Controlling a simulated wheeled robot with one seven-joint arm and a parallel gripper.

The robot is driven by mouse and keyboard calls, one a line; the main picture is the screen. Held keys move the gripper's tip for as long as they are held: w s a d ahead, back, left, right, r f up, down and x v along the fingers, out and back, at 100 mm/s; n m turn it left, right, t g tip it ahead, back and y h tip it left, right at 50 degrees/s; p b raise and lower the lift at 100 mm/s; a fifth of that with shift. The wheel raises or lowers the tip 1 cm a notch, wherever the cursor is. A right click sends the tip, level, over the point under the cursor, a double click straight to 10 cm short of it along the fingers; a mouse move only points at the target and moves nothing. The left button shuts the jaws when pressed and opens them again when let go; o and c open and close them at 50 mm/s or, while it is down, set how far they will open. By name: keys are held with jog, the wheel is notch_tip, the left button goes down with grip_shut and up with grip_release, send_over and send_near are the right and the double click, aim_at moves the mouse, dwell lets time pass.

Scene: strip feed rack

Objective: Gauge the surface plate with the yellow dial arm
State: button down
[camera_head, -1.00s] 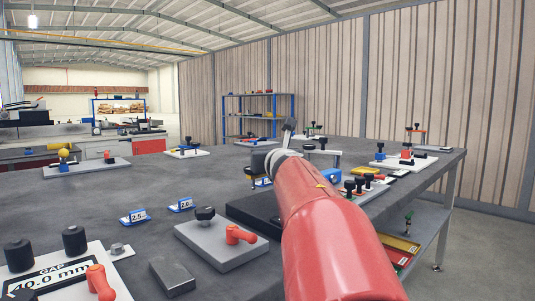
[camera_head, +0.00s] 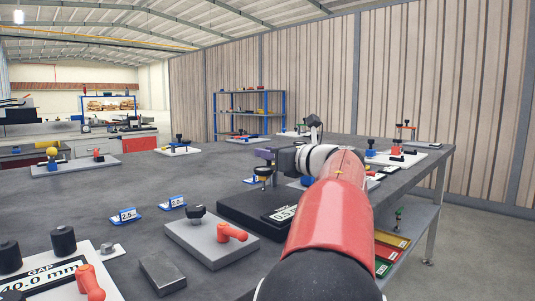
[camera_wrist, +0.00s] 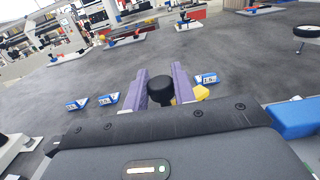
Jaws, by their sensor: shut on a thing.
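The black surface plate (camera_head: 235,207) lies on the grey bench, partly hidden by my red arm, with a white label reading about 0.5 on its front. My gripper (camera_head: 264,156) hangs over its back part in the head view. Its purple fingers (camera_wrist: 162,90) are shut on the black knob (camera_wrist: 160,87) of the yellow dial arm. A yellow part (camera_wrist: 202,92) shows beside the right finger in the wrist view. In the head view the dial arm (camera_head: 263,172) has a thin stem pointing down toward the plate. I cannot tell whether it touches.
A grey block with a black knob and red handle (camera_head: 225,234) sits in front of the plate. Blue-edged number tags (camera_head: 125,215) stand to the left. A white gap board (camera_head: 50,272) and a dark block (camera_head: 162,272) are nearer. The left middle of the bench is clear.

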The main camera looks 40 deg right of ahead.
jog(key=shift+r, duration=0.15)
jog(key=c, duration=1.2)
grip_release()
jog(key=shift+o, duration=0.2)
jog(key=shift+s, duration=0.1)
jog(key=s+b, duration=0.1)
jog(key=s, duration=0.6)
jog(key=shift+s+d, duration=0.3)
jog(key=shift+d, duration=0.1)
